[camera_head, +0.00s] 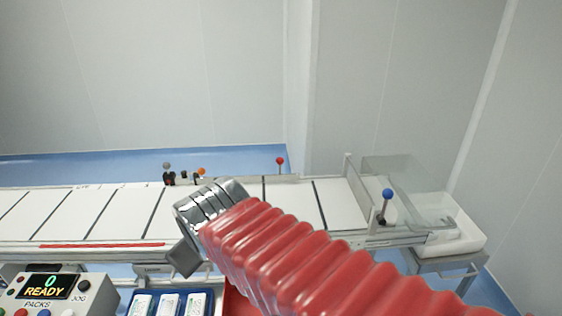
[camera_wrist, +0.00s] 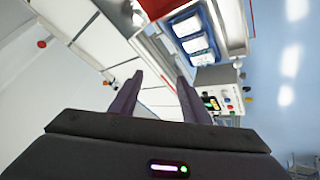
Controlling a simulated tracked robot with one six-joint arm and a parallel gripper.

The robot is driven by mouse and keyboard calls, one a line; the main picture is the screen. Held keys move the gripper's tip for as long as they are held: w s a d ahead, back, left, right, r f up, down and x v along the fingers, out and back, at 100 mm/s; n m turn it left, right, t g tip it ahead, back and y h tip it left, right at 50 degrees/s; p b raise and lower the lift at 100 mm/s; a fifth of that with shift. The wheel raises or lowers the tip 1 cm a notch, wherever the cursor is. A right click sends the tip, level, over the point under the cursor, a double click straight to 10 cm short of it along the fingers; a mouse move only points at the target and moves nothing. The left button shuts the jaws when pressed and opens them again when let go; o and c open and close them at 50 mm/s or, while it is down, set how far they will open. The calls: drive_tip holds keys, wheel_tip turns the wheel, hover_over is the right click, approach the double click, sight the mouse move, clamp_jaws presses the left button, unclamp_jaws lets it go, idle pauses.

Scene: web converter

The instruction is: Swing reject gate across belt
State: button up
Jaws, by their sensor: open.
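The white belt (camera_head: 90,215) with dark cross lines runs left to right; it also shows in the wrist view (camera_wrist: 85,25). A red-knobbed upright lever (camera_head: 280,162) stands at the belt's far edge beside a low grey bar (camera_head: 250,180). A blue-knobbed lever (camera_head: 387,196) stands at the belt's right end. I cannot tell for sure which part is the reject gate; nothing clearly lies across the belt. My gripper (camera_wrist: 160,85) is open and empty, its two dark fingers apart. In the head view it is near the belt's front edge, partly hidden by my wrist.
A control box (camera_head: 55,290) reading 0 READY stands front left. A blue tray (camera_head: 150,305) of white packs is beside it, with a red bin (camera_head: 232,300) to its right. A clear cover (camera_head: 405,180) and white tray (camera_head: 465,235) are at the belt's right end.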

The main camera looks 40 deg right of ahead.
drive_tip(key=w+d+r+n+t+h, duration=0.1)
drive_tip(key=w+d+n+t+h, duration=0.15)
drive_tip(key=w+d+n, duration=0.75)
drive_tip(key=w+d+n+t+h, duration=0.3)
drive_tip(key=w+d, duration=0.8)
drive_tip(key=d, duration=0.9)
drive_tip(key=n+t+y, duration=0.5)
drive_tip(key=n, duration=1.2)
approach(280, 161)
drive_tip(key=shift+s+d+f+t, duration=0.25)
drive_tip(key=shift+s+d+f, duration=0.2)
drive_tip(key=shift+s+f, duration=0.1)
drive_tip(key=shift+w, duration=0.1)
drive_tip(key=w, duration=0.4)
drive_tip(key=w+d, duration=0.1)
drive_tip(key=w, duration=0.6)
drive_tip(key=shift+w+d, duration=0.15)
drive_tip(key=shift+w, duration=0.25)
